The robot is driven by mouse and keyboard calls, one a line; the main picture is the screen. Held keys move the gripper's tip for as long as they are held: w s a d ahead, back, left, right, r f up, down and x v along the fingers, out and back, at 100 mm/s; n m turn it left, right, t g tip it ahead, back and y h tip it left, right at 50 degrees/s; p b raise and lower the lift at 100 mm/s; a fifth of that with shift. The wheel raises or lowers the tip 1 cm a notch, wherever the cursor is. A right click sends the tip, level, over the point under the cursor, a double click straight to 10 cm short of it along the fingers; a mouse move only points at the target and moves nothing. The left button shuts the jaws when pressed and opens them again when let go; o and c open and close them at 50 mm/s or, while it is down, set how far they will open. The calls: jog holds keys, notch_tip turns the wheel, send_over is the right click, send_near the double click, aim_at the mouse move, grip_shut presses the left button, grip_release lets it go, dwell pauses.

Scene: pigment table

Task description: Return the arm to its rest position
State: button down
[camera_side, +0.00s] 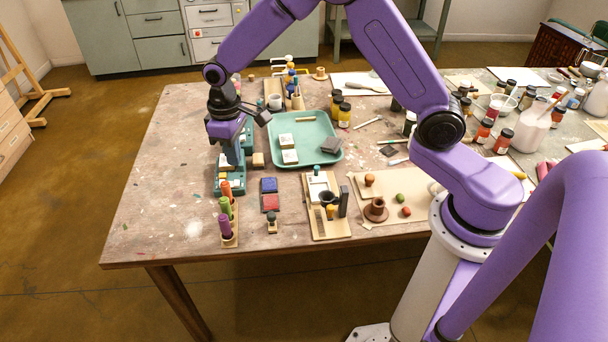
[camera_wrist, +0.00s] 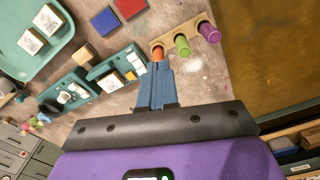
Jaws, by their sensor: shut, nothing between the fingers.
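My gripper (camera_side: 235,160) points down above the left part of the table (camera_side: 160,160), over a small teal tray with compartments (camera_side: 219,189). In the wrist view its blue fingers (camera_wrist: 156,70) are together with nothing between them. The fingertips overlap the orange peg in that view; I cannot tell the height between them. The peg rack (camera_wrist: 204,17) holds an orange (camera_wrist: 158,53), a green (camera_wrist: 182,45) and a purple peg (camera_wrist: 209,32). Teal trays (camera_wrist: 66,78) with small pale pieces lie beside the fingers. My gripper hides part of the tray in the side view.
A larger teal tray (camera_side: 325,130) with pale blocks lies to the right of my gripper. Blue (camera_side: 269,185) and red (camera_side: 270,203) pads and a wooden block (camera_side: 258,160) sit nearby. Jars (camera_side: 344,116) and bottles crowd the right side. The table's left edge area is clear.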

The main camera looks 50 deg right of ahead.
jog(key=s+a+r+n, duration=0.1)
jog(key=s+r, duration=0.2)
jog(key=s, duration=0.2)
jog(key=s+r+n, duration=0.1)
jog(key=s+r, duration=0.2)
jog(key=s, duration=0.2)
jog(key=s+d+r+n, duration=0.1)
jog(key=s+d, duration=0.3)
jog(key=s, duration=0.7)
jog(key=s+d+r+n, duration=0.2)
jog(key=s+d+n, duration=0.2)
jog(key=s, duration=0.8)
jog(key=shift+d+r, duration=0.3)
jog(key=shift+d, duration=0.05)
